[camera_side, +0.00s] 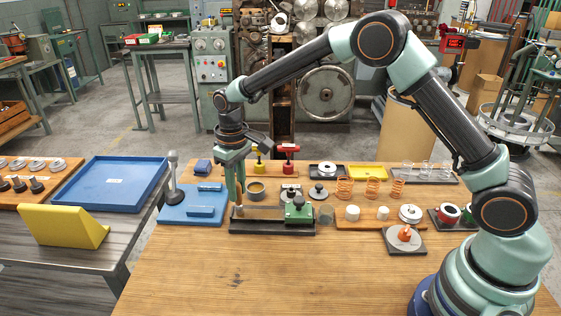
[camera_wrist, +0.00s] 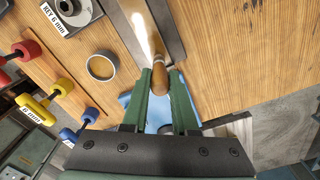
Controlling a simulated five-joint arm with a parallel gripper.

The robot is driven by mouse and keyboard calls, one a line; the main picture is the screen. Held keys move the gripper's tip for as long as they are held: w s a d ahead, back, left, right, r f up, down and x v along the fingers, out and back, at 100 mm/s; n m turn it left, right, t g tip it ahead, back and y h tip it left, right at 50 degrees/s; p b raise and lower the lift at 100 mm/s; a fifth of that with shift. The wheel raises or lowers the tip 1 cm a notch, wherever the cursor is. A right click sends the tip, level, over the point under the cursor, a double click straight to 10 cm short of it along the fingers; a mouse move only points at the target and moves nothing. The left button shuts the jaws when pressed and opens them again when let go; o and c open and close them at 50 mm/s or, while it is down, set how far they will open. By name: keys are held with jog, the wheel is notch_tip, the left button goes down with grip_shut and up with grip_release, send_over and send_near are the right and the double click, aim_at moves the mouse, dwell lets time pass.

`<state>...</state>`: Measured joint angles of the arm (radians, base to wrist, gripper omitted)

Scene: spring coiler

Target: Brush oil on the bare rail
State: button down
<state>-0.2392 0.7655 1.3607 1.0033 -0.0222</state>
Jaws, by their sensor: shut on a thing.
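A long rail (camera_side: 262,212) lies on a dark base at the middle of the table, with a green block (camera_side: 298,211) at its right end. Part of its grey length shows at the top of the wrist view (camera_wrist: 176,38). My gripper (camera_side: 238,203) points down at the rail's left end. In the wrist view, my gripper (camera_wrist: 160,90) is shut on a slim brush with a wooden handle (camera_wrist: 159,78). The brush lies along the rail's line in that view. I cannot tell whether its tip touches the rail, or see any oil on it.
A round cup (camera_side: 256,191) stands just behind the rail. A blue plate with blocks (camera_side: 190,213) is at the left. Yellow (camera_side: 258,160) and red (camera_side: 288,153) handled tools stand behind. Copper springs (camera_side: 371,187) are at the right. The front table is clear.

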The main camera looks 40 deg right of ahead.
jog(key=shift+w+a+f, duration=0.1)
jog(key=shift+w+a, duration=0.15)
jog(key=shift+s, duration=0.1)
jog(key=shift+s+d, duration=0.6)
jog(key=shift+d, duration=0.1)
jog(key=shift+s+d+r, duration=0.2)
jog(key=shift+s+d, duration=0.4)
jog(key=shift+s+d, duration=0.15)
jog(key=shift+s+d+f, duration=0.1)
jog(key=shift+s+d, duration=0.4)
